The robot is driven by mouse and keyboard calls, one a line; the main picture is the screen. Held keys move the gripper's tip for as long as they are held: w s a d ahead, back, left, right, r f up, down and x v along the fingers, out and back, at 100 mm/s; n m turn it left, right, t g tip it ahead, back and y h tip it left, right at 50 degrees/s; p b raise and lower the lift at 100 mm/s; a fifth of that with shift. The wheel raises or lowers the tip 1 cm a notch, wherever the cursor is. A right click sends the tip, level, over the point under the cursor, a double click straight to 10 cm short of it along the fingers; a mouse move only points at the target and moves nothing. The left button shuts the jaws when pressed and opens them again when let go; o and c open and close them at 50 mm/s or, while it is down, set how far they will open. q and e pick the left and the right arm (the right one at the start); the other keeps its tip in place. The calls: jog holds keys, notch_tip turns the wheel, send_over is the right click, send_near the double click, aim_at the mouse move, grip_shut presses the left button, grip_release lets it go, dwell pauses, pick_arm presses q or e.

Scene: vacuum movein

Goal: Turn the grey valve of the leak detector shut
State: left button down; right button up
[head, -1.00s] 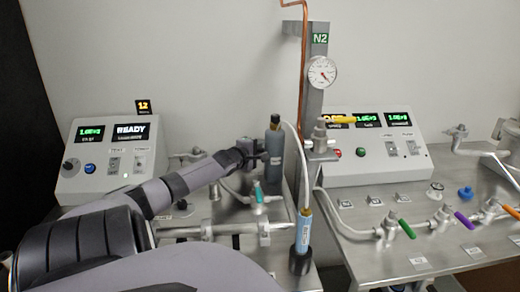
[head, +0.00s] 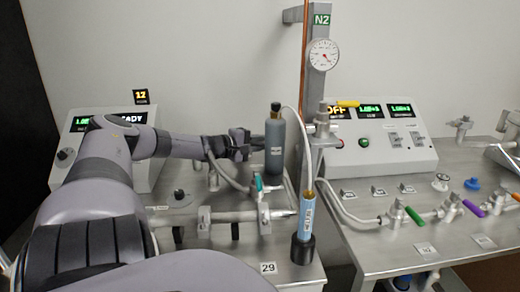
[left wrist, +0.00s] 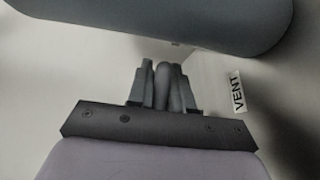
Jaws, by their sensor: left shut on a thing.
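The leak detector console (head: 150,170) stands at the back left, its displays partly covered by my arm. My left gripper (head: 252,143) is beside the dark grey bottle (head: 275,150), on its left. In the left wrist view, my left gripper (left wrist: 163,85) is shut on a rounded grey bar, which I take to be the grey valve's handle (left wrist: 162,88). A VENT label (left wrist: 237,92) is to the right of the fingers. The valve's body is hidden, and its angle cannot be told. My right gripper is in neither view.
The grey bottle looms close across the top of the wrist view (left wrist: 150,22). A teal-handled valve (head: 259,183) and a blue cylinder in a black holder (head: 306,215) stand to the front right. A second console (head: 380,150) and coloured valve handles are on the right bench.

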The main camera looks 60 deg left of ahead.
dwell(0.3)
pick_arm(q)
jog(key=c, duration=1.1)
grip_release()
